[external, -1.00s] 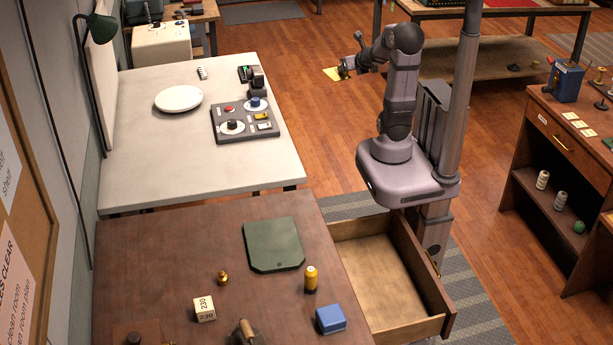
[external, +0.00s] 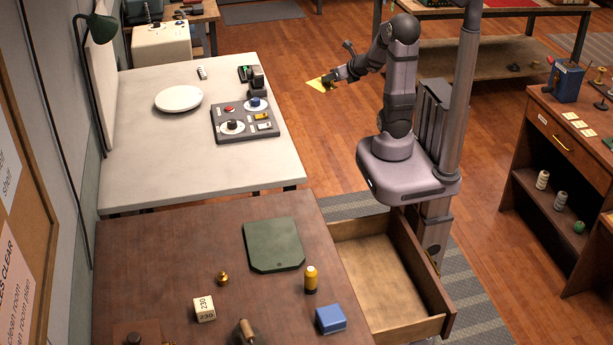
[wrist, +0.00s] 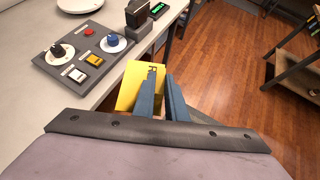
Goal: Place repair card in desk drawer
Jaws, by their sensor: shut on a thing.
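The yellow repair card (external: 319,86) is held in the air over the floor, to the right of the white table. My gripper (external: 328,79) is shut on it. In the wrist view the card (wrist: 129,86) sticks out past the blue fingers (wrist: 160,90) on their left side, with a dark mark near its edge. The desk drawer (external: 385,285) is pulled open at the right of the brown desk. Its visible inside is bare wood. The card is well away from the drawer, up the picture from it.
The white table (external: 150,160) bears a control panel (external: 245,122) and a plate (external: 179,99). Open floor lies around my arm.

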